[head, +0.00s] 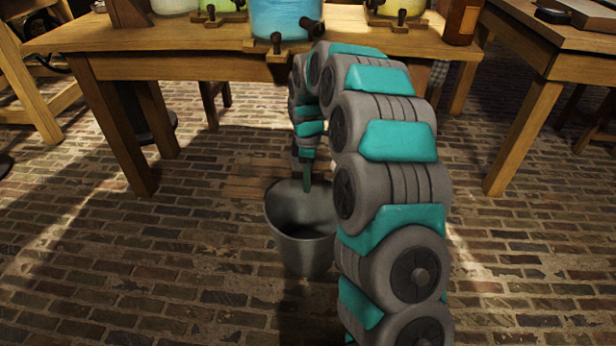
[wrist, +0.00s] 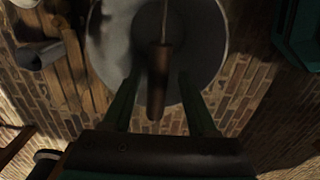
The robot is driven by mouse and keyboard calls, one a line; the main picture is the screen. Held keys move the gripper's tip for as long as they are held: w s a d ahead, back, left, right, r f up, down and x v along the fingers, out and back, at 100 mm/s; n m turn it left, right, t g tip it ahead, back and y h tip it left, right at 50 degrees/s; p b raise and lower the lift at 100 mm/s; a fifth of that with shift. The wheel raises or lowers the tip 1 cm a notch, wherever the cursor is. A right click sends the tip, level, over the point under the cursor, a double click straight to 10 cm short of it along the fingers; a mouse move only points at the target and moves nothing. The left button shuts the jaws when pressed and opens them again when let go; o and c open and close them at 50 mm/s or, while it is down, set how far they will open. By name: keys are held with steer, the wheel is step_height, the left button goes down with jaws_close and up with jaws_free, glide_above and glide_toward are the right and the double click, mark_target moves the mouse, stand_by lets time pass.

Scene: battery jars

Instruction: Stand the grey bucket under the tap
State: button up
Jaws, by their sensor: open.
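The grey bucket (head: 303,254) stands upright on the brick floor in front of the table, left of my arm. My gripper (head: 307,183) points down over the bucket's opening. In the wrist view the bucket (wrist: 108,42) lies below my open gripper (wrist: 159,82). Its brown handle grip (wrist: 158,72) appears between the two fingers, with a gap on each side. A dark tap (head: 277,42) sits at the table's front edge below a blue jar (head: 287,18). More taps show at the left (head: 210,12) and right (head: 402,17).
The wooden table (head: 170,42) has legs at its sides and open floor beneath. Wooden boards (head: 262,183) lie on the floor behind the bucket. A second table (head: 570,55) stands at the right. A brown bottle (head: 462,22) stands on the table.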

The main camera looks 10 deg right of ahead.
steer(key=shift+r, duration=0.1)
step_height(320, 180, up, 7)
steer(key=shift+r+p, duration=0.15)
steer(key=shift+p, duration=0.2)
steer(key=shift+s+r, duration=0.1)
steer(key=shift+r, duration=0.1)
steer(key=s+a+r+m, duration=0.1)
steer(key=s+r+m, duration=0.3)
steer(key=s, duration=0.7)
steer(key=s+m+g, duration=0.1)
steer(key=s+m, duration=0.9)
steer(key=s, duration=2.2)
steer(key=shift+s+d+g, duration=0.25)
steer(key=shift+d+g, duration=0.05)
steer(key=shift+d, duration=0.15)
